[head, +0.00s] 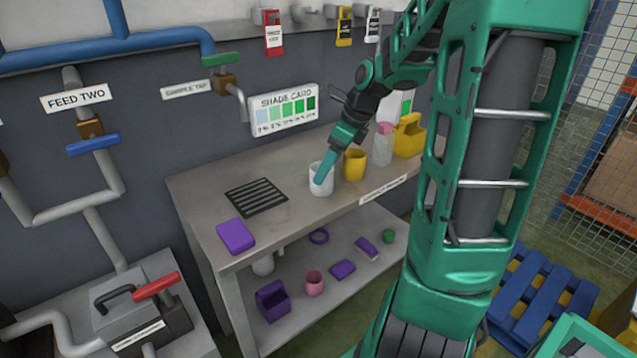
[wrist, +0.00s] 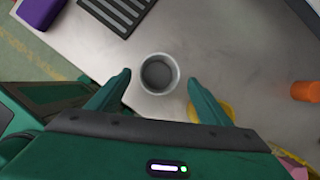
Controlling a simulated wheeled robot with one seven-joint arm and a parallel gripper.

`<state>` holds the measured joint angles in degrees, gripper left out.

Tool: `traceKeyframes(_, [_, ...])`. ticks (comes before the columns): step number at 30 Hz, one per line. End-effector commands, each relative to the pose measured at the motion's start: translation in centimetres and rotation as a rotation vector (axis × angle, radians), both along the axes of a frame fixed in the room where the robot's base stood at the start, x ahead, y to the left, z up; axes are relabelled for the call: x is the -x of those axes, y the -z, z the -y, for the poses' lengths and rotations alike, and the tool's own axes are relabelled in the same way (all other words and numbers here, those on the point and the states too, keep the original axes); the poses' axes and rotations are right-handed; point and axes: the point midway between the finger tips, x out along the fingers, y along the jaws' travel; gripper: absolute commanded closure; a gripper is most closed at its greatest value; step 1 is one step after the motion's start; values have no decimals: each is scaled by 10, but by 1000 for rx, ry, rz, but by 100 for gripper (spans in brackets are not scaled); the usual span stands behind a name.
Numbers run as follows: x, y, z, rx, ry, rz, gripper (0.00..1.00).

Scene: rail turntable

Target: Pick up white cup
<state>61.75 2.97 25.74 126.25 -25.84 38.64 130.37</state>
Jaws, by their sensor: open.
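The white cup (head: 321,179) stands upright on the grey bench, between the black drain grille and the yellow cup (head: 355,165). In the wrist view the white cup (wrist: 159,74) is seen from above, and its inside looks grey. My gripper (head: 325,172) is at the cup in the head view, its fingers partly covering it. In the wrist view my gripper (wrist: 158,82) is open, with one finger to each side of the cup and a gap on both sides. The yellow cup shows partly behind the right finger.
A purple block (head: 236,236) lies at the bench's near left, beside the grille (head: 257,197). A clear bottle with a pink cap (head: 382,148) and a yellow caddy (head: 408,137) stand to the right. The shelf below (head: 330,290) holds several purple items.

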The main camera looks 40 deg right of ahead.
Motion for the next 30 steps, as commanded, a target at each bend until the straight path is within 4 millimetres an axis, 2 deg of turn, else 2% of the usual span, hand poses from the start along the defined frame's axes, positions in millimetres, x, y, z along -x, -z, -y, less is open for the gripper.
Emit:
traceKeyframes(3, [-3,18,-5,-5,0,-4,27])
traceKeyframes(9, [-10,39,-9,-3,-2,-3,27])
traceKeyframes(18, [-12,42,-10,-1,0,0,27])
traceKeyframes(24, [-12,42,-10,-1,0,0,71])
traceKeyframes(30, [-12,42,-10,-1,0,0,71])
